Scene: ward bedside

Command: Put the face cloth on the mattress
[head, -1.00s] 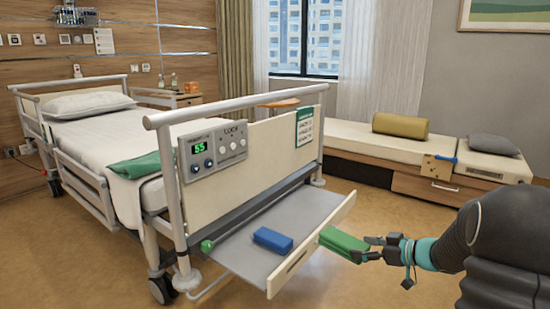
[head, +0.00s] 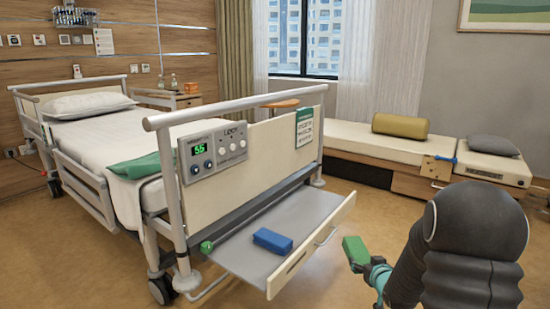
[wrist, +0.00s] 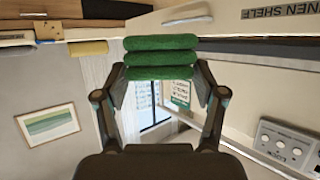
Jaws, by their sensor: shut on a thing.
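My gripper (head: 366,263) is shut on a green folded cloth (head: 354,249), which I take as the face cloth. It is held in the air to the right of the pull-out shelf at the foot of the bed. In the wrist view the cloth (wrist: 160,58) shows as several stacked green layers between the two fingers (wrist: 160,85). The mattress (head: 100,130) is white and lies on the bed at the left, beyond the footboard. My gripper is well apart from it, on the near side of the footboard.
The grey pull-out shelf (head: 245,245) holds a blue folded item (head: 272,240). The footboard (head: 260,140) with a control panel (head: 212,150) stands between shelf and mattress. A green blanket (head: 135,167) lies across the mattress's foot end. A bench (head: 375,140) stands at the back right.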

